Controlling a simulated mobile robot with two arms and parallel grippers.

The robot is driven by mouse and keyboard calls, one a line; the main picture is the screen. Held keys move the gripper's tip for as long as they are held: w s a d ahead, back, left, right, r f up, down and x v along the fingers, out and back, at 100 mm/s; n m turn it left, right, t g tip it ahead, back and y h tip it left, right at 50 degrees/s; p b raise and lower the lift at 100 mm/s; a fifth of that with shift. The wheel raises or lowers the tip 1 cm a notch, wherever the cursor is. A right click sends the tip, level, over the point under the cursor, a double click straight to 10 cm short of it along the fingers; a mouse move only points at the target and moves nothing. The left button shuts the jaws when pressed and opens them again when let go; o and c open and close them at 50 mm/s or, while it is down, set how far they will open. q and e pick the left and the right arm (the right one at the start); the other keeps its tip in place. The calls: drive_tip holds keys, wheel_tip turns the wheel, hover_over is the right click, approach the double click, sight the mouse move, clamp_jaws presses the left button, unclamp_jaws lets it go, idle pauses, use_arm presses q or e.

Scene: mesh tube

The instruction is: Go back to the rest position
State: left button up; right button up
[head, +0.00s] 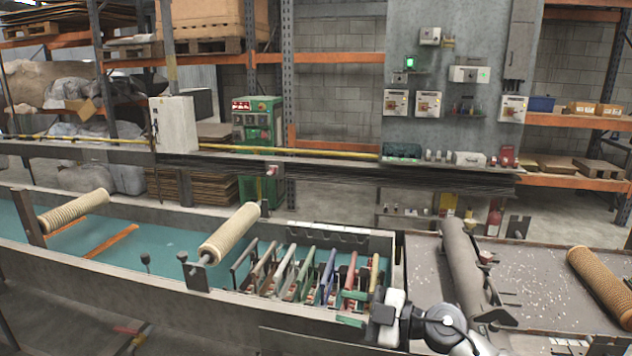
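My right gripper (384,316) comes in from the bottom, right of centre, with its wrist pointing left. It is over the near edge of the trough, beside the right end of the row of coloured-handled tools (328,277). Its fingertips are small and dark, and I cannot tell whether they are open or shut. I see no tube at it. My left gripper is not in view. A beige mesh tube (231,233) sits tilted on a holder at the trough's middle. Another mesh tube (74,211) is at the far left. A brown mesh tube (602,282) lies at the right.
A long trough (170,247) with a teal inside crosses the left and middle. A grey cylinder (463,262) lies over the speckled table (535,277) at right. A grey panel (455,70) with switch boxes stands behind. Shelves and a rail line the back.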

drive_tip(key=s+d+f+m+t+h, duration=0.4)
drive_tip(key=s+d+m+t+h, duration=0.15)
drive_tip(key=m+h, duration=0.35)
drive_tip(key=s+d+f+m+t+h, duration=0.45)
drive_tip(key=d+m+h, duration=0.2)
drive_tip(key=m, duration=0.45)
drive_tip(key=s+d+f+g, duration=0.1)
drive_tip(key=s+f+g, duration=0.5)
drive_tip(key=s, duration=0.5)
drive_tip(key=s+d+f+g, duration=0.1)
drive_tip(key=s+f+g, duration=0.55)
drive_tip(key=s, duration=0.45)
wheel_tip(320, 180, down, 28)
drive_tip(key=s+g, duration=0.2)
drive_tip(key=s, duration=0.1)
drive_tip(key=s+d+f+g, duration=0.1)
drive_tip(key=s+d+f, duration=0.2)
drive_tip(key=s+f, duration=1.1)
drive_tip(key=shift+s+h+b, duration=0.4)
drive_tip(key=shift+s+h, duration=0.05)
drive_tip(key=shift+s, duration=0.1)
